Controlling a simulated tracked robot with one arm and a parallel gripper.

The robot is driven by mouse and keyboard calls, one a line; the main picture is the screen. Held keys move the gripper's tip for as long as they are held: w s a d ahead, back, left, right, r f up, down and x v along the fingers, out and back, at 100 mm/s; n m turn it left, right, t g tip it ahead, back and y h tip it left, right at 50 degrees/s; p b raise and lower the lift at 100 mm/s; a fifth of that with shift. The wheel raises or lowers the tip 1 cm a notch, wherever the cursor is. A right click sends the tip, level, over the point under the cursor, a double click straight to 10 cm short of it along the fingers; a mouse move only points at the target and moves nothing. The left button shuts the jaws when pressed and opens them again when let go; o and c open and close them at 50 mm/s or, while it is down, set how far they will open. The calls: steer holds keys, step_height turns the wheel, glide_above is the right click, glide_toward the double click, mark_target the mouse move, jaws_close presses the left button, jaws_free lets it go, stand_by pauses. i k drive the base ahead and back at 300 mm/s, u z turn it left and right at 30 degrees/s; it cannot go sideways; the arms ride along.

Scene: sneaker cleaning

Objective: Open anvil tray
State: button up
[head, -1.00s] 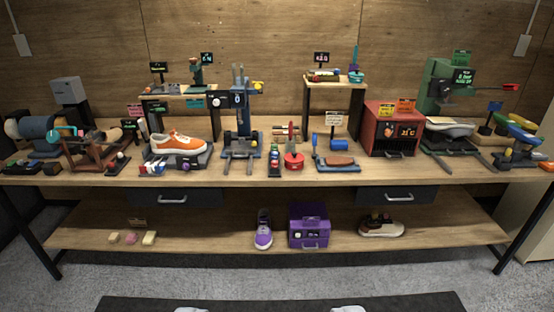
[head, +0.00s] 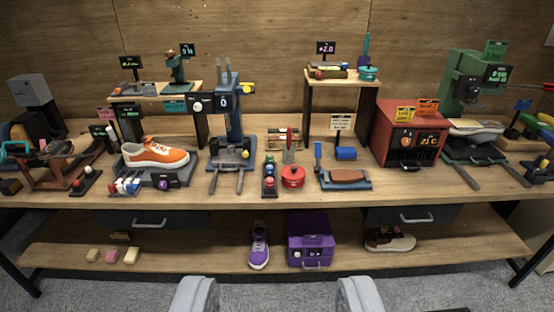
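A green press (head: 466,85) stands at the right of the workbench. Under its head is a dark tray (head: 478,157) with a front handle, and two rails stick out toward the bench's front edge. A blue press (head: 229,125) stands near the middle, with a small tray (head: 232,153) at its base and two similar rails. No label that I can read says which is the anvil tray. My gripper (head: 277,297) is open and empty at the bottom of the view, its two grey fingers wide apart, short of the bench and touching nothing.
The workbench (head: 410,195) holds an orange sneaker (head: 156,152), a red oven (head: 411,135) and a leather-topped blue block (head: 346,178). Two drawers hang below. The lower shelf (head: 200,250) holds a purple box (head: 310,240) and shoes. The floor before the bench is clear.

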mark_target(231, 156)
steer(key=i, duration=0.9)
steer(key=u, duration=0.05)
